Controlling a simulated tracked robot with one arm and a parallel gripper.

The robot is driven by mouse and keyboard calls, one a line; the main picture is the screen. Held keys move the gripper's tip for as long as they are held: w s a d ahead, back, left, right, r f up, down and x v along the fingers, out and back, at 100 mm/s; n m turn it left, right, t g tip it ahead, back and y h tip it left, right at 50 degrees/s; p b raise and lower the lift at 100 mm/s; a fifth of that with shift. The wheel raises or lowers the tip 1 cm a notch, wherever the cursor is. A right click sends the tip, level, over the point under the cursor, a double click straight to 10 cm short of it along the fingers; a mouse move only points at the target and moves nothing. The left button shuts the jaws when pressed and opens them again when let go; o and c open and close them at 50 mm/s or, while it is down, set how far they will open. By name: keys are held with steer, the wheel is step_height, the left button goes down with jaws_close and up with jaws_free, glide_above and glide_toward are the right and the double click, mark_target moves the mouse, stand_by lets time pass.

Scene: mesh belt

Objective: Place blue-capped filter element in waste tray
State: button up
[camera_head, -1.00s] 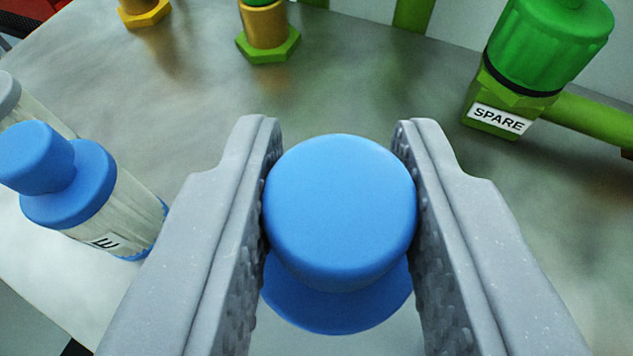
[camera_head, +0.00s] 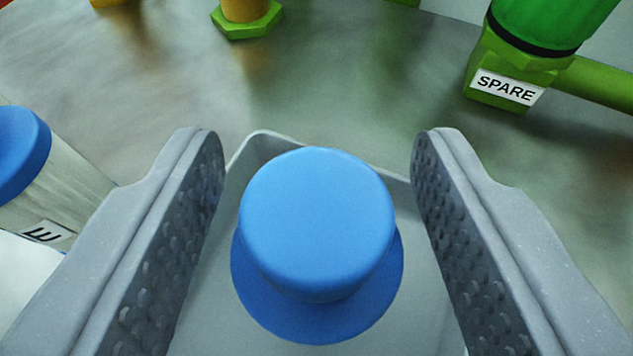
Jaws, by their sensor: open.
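The blue-capped filter element (camera_head: 316,222) stands between my gripper's fingers, seen from above, with its round cap and wider blue collar showing. Its body below the collar is hidden. My gripper (camera_head: 318,165) is open, with a clear gap on both sides of the cap. A grey tray (camera_head: 262,142) lies beneath the element; its far rim and part of its floor show between the fingers. The element appears to be over or in the tray; where its lower end rests is hidden.
Another blue-capped element (camera_head: 62,190) with a label is at the left, beside my left finger. A green fitting marked SPARE (camera_head: 507,88) stands at the upper right with a green pipe. A green hex base (camera_head: 247,22) is at the top. Grey surface between is clear.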

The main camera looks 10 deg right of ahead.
steer(key=p+v, duration=0.1)
steer(key=v, duration=1.1)
steer(key=s+a+r+n+t+y, duration=0.1)
steer(key=s+a+r+y, duration=0.1)
steer(key=r, duration=0.9)
steer(key=s+a+r+n+y, duration=0.1)
steer(key=a+r, duration=0.1)
steer(key=r, duration=1)
steer(key=s+d+r, duration=0.3)
steer(key=s+r, duration=0.2)
steer(key=r, duration=0.3)
steer(key=s+d+r+t, duration=0.1)
steer(key=s+d+r, duration=0.1)
steer(key=s+r, duration=0.4)
step_height(320, 180, up, 3)
steer(key=shift+d+f+n, duration=0.1)
steer(key=shift+d+n, duration=0.25)
steer(key=shift+n, duration=0.05)
steer(key=shift+s, duration=0.15)
